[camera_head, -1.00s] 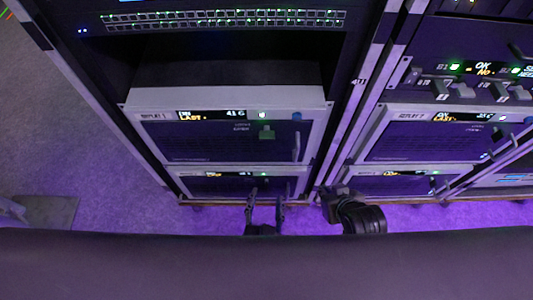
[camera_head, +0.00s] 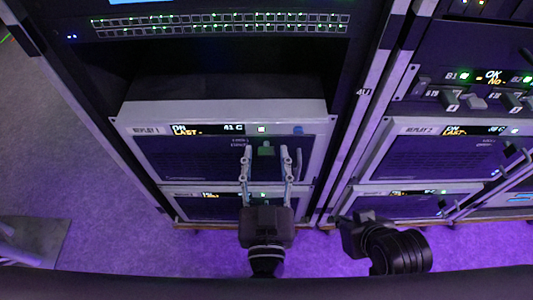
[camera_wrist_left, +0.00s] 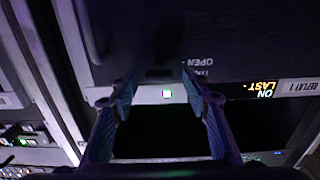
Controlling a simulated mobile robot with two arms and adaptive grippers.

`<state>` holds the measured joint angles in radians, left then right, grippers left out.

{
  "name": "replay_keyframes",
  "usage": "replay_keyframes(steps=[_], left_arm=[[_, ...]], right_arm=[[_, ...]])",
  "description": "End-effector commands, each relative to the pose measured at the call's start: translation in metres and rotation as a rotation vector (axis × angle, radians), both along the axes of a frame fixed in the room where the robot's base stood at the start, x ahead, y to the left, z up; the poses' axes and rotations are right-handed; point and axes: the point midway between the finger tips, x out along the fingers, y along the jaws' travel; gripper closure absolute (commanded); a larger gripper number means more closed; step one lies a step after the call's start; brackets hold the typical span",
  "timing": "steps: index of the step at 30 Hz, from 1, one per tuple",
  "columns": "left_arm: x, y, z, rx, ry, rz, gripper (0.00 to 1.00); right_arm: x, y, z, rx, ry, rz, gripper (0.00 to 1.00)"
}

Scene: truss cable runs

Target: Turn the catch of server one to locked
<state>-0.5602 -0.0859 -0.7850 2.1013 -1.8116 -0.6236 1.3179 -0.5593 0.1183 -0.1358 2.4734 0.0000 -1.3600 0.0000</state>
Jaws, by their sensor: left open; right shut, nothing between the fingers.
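Server one, the unit labelled REPLAY 1 (camera_head: 147,131), sits in the left rack with a lit display reading ON and LAST. Its small green catch (camera_head: 265,150) is on the dark front panel below the display. My left gripper (camera_head: 266,158) is open, with one finger on each side of the catch; I cannot tell whether they touch it. In the left wrist view, the open fingers (camera_wrist_left: 160,82) frame a dark area near an OPEN label (camera_wrist_left: 197,63), and the catch is hard to make out. My right gripper (camera_head: 350,226) is shut and empty, low in front of the racks.
A curved handle (camera_head: 298,163) stands just right of the left gripper's right finger. A REPLAY 2 unit (camera_head: 420,130) is in the right rack. Another unit (camera_head: 213,207) sits below server one. Open floor (camera_head: 75,165) lies to the left.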

Motion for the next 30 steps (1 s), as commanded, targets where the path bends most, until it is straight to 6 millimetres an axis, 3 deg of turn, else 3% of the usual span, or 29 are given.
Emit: replay_keyframes(steps=[11,22,30], left_arm=[[0.0057,-0.0003,-0.0007,0.000,0.001,-0.001,0.58],[0.0055,-0.0002,-0.0007,0.000,0.001,-0.001,0.98],[0.0054,-0.0003,-0.0008,0.027,0.001,-0.002,0.98]], right_arm=[[-0.0063,-0.0021,-0.0028,-0.006,0.026,-0.003,1.00],[-0.0059,-0.0022,-0.0024,-0.006,0.025,-0.003,1.00],[-0.0057,-0.0022,-0.0023,-0.006,0.024,-0.003,1.00]])
